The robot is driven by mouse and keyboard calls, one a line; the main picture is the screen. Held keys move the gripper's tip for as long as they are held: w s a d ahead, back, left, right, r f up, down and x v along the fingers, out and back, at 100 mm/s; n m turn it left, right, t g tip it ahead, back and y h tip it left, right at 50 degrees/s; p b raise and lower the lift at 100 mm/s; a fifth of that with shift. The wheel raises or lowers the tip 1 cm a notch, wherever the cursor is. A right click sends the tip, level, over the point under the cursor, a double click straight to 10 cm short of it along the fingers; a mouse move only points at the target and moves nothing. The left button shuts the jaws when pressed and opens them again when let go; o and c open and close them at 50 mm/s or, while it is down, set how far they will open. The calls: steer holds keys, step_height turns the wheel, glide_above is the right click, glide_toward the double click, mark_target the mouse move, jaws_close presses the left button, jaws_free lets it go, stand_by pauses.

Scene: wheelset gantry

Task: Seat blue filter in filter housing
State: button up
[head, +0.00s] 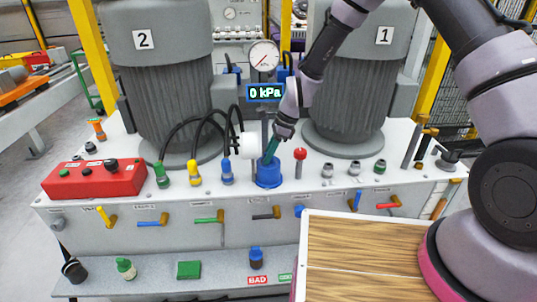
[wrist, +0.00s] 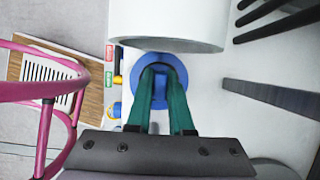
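The filter housing (head: 268,175) is a blue round cup on the white bench top, between the two motors. In the wrist view the housing (wrist: 180,76) shows as a blue ring around my fingertips. My gripper (head: 271,150) has teal fingers and points down into the housing. In the wrist view my gripper (wrist: 160,72) has a blue piece, which looks like the blue filter (wrist: 161,84), between its fingers. The fingers appear shut on it. The filter's lower end is hidden, so I cannot tell how deep it sits.
A white cylinder (head: 249,146) stands close beside the housing and my fingers. A pressure gauge (head: 264,56) and a 0 kPa display (head: 265,93) are behind. A red-topped post (head: 300,155) is to the right. A blue-topped part (head: 256,256) stands on the lower shelf by the BAD label.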

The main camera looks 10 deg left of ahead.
steer(key=o, duration=0.4)
steer(key=d+r+n+t, duration=0.1)
steer(key=d+r+n, duration=0.1)
steer(key=d+r, duration=0.75)
steer(key=s+d+r+n+t, duration=0.15)
steer(key=d+r, duration=0.45)
steer(key=r, duration=0.6)
steer(key=d+r+n+t, duration=0.2)
steer(key=d+r, duration=0.5)
steer(key=r, duration=0.4)
steer(key=s+d+r+n+t, duration=0.1)
steer(key=s+d+r, duration=0.2)
steer(key=s+d, duration=0.1)
steer(key=s+d+r+n+t+h, duration=0.1)
steer(key=s+d+r+n, duration=0.1)
steer(key=s+d, duration=0.3)
steer(key=s+d+r+n+t+h, duration=0.1)
steer(key=s+d+r+n+t, duration=0.1)
steer(key=s+d+r, duration=0.2)
steer(key=shift+s+d+r, duration=0.1)
steer(key=shift+s+d, duration=0.1)
steer(key=shift+s, duration=0.25)
steer(key=shift+s+d+r, duration=0.1)
steer(key=shift+s+d, duration=0.1)
steer(key=shift+s, duration=0.2)
